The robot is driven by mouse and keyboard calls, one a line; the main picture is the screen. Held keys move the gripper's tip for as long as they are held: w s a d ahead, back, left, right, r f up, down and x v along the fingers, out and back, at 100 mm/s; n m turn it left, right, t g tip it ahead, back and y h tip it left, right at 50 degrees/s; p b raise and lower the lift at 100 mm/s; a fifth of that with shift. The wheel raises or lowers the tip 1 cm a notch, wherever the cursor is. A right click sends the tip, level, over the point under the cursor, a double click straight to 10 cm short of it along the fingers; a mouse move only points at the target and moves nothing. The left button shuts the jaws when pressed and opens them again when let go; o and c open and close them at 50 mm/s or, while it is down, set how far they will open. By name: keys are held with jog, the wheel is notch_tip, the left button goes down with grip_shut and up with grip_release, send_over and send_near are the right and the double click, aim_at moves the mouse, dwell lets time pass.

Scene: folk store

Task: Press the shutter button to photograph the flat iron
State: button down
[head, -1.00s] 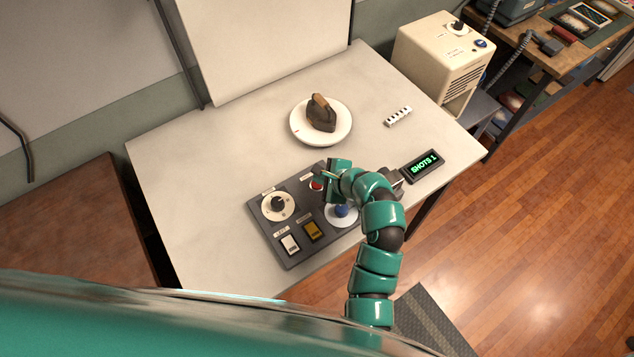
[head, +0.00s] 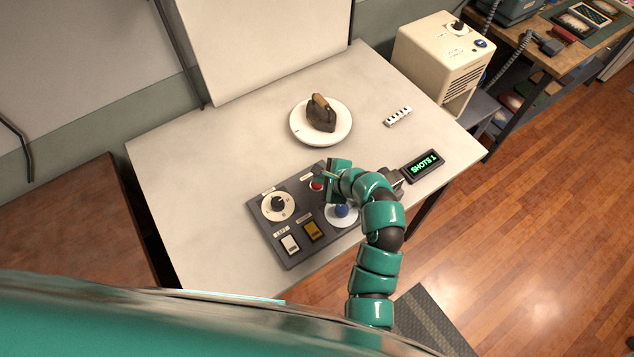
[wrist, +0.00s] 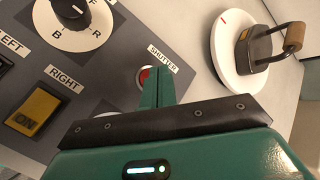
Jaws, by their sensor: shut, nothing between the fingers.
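The flat iron (head: 321,114), dark with a wooden handle, stands on a round white turntable (head: 299,134) on the table. It also shows in the wrist view (wrist: 262,50). The red shutter button (head: 316,185) is on the dark control panel (head: 270,237); in the wrist view the button (wrist: 143,74) sits beside its SHUTTER label. My gripper (wrist: 154,82) is shut and empty, its fingertips at the button's edge in that view. In the head view my gripper (head: 324,174) is over the panel beside the button. Whether the tips touch it I cannot tell. The display (head: 423,165) reads SHOTS 1.
A striped scale bar (head: 398,117) lies right of the iron. The table's left part is clear.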

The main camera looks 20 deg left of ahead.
aim_at(320, 186)
jog(key=shift+f, duration=0.1)
jog(key=shift+f, duration=0.3)
jog(key=shift+f, duration=0.5)
dwell(0.9)
jog(key=shift+r, duration=0.15)
jog(key=shift+r+p, duration=0.5)
jog(key=shift+r, duration=0.25)
jog(key=shift+r+p, duration=1.85)
jog(key=shift+r, duration=0.65)
